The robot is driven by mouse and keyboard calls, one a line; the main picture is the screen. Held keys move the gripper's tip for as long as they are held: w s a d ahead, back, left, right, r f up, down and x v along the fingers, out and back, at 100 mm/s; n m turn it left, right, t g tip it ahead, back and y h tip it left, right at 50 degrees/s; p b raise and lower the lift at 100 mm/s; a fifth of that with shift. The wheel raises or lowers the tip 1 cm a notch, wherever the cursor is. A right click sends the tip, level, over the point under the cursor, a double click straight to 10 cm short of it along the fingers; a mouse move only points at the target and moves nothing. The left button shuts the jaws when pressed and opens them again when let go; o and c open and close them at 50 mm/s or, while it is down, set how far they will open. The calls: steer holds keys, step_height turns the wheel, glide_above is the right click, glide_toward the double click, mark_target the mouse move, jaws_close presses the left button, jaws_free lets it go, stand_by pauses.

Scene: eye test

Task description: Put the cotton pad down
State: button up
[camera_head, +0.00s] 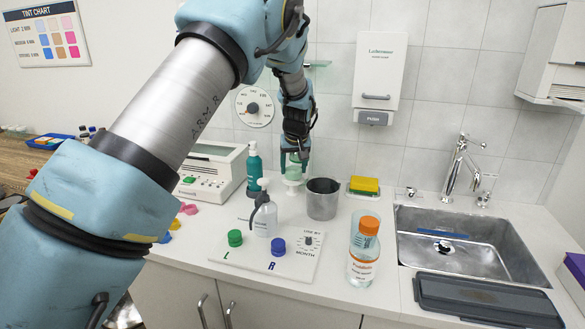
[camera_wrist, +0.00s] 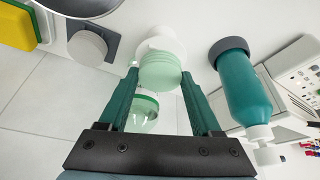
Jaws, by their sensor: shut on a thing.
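My gripper (camera_wrist: 160,76) points down over the counter, its two teal fingers closed on the sides of a pale green ribbed round piece (camera_wrist: 160,72). A white, flared piece (camera_wrist: 160,42) is just beyond it, toward the counter. A clear green dome (camera_wrist: 143,112) also shows between the fingers. In the head view, my gripper (camera_head: 294,162) is above the white piece (camera_head: 292,184), left of a grey cup. I cannot tell for sure which part is the cotton pad, nor whether the white piece touches the counter.
A teal pump bottle (camera_head: 254,168) stands close on the left, the grey cup (camera_head: 322,198) close on the right. A white spray bottle (camera_head: 264,215) stands in front. An orange-capped bottle (camera_head: 363,250) and a sink (camera_head: 462,240) are farther right. A white dispenser (camera_head: 381,75) hangs above.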

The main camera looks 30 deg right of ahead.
steer(key=shift+f, duration=0.3)
steer(key=o, duration=1.3)
